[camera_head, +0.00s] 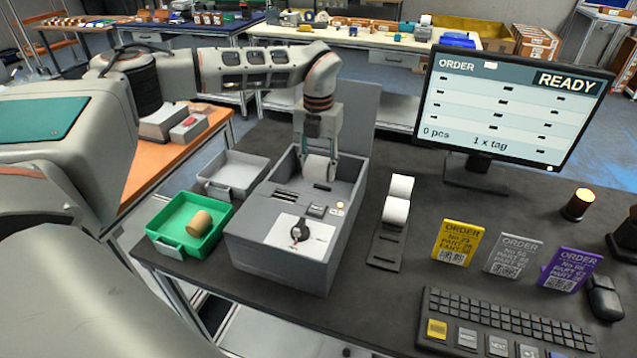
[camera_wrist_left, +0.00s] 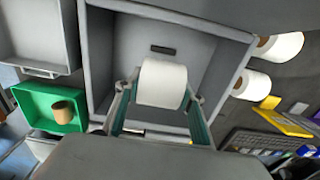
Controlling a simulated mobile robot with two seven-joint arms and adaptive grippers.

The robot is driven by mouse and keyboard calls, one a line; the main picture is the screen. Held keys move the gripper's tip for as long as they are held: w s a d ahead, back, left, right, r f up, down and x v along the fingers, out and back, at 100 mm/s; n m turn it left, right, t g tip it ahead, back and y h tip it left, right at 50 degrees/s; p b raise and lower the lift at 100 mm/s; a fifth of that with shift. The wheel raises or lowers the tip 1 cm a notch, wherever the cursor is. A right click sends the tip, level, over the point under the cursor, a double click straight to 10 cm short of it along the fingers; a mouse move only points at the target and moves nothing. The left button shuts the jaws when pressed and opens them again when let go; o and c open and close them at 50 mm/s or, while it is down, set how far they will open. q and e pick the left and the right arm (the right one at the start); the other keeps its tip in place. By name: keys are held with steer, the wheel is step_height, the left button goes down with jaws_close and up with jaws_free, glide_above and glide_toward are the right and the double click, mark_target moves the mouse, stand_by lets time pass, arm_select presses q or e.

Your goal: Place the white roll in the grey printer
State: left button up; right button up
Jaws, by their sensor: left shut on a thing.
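The grey printer (camera_head: 283,256) stands on the dark table with its lid up and its bay open; its bay wall also shows in the left wrist view (camera_wrist_left: 101,50). My left gripper (camera_head: 318,160) reaches down into the bay from above. It is shut on a white roll (camera_head: 316,168). In the left wrist view my left gripper (camera_wrist_left: 160,95) has a finger on each side of the white roll (camera_wrist_left: 162,83), which is over the bay. Whether the roll touches the bay floor cannot be told. My right gripper is in neither view.
Two more white rolls (camera_head: 396,210) sit on a dark holder right of the printer. A green tray (camera_head: 165,244) with a brown roll (camera_head: 199,223) and a grey tray (camera_head: 213,187) are at its left. A monitor (camera_head: 505,105), order cards (camera_head: 457,242) and a keyboard (camera_head: 500,325) stand further right.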

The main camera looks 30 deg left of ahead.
mark_target(318, 159)
arm_select(q)
steer(key=shift+f, duration=2.65)
steer(key=shift+f, duration=0.1)
steer(key=shift+f, duration=0.1)
steer(key=o, duration=1.2)
step_height(318, 159, up, 12)
steer(key=shift+r+b, duration=0.2)
steer(key=shift+b, duration=0.25)
